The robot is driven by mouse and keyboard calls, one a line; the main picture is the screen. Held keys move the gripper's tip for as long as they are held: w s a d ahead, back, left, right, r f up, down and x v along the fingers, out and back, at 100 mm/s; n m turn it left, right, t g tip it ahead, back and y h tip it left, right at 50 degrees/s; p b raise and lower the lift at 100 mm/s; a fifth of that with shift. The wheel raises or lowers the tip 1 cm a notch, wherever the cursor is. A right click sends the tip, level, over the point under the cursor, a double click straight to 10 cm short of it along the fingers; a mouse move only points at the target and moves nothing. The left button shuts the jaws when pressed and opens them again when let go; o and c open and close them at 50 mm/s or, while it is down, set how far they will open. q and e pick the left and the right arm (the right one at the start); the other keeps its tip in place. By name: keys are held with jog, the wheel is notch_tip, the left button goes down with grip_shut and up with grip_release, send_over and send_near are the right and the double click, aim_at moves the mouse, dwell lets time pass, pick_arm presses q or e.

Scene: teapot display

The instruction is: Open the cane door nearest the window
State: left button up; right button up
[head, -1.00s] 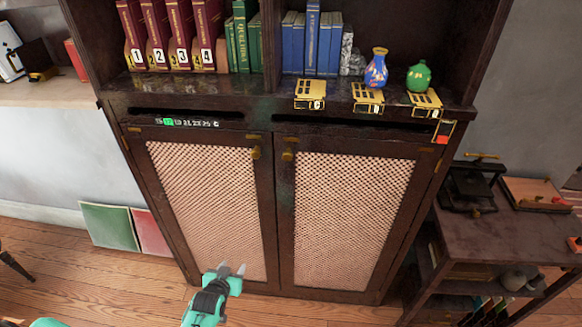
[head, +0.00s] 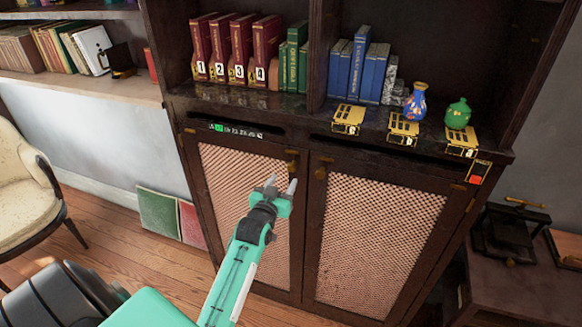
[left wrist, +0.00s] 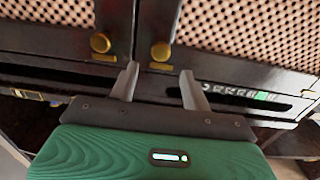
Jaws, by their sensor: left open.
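Two closed doors with woven cane panels in dark frames stand side by side in the head view: the left door (head: 232,185) and the right door (head: 385,232). The left door has a brass knob (head: 291,167), and the right door has another (head: 320,173), near their meeting edges. My left gripper (head: 282,184) is open and empty in front of the left door, just below its knob. In the left wrist view, which looks upside down, that knob (left wrist: 160,52) lies ahead between the fingertips, apart from them. No window is in view. My right gripper is not seen.
The shelf above holds red books (head: 233,48), blue books (head: 362,68), a blue vase (head: 416,101) and a green vase (head: 458,113). A chair (head: 28,190) stands at left. A dark side table (head: 520,285) is close at right.

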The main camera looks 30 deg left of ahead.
aim_at(290, 169)
pick_arm(q)
jog(key=p+x, duration=0.1)
jog(key=x, duration=0.6)
jog(key=shift+w, duration=0.1)
grip_shut()
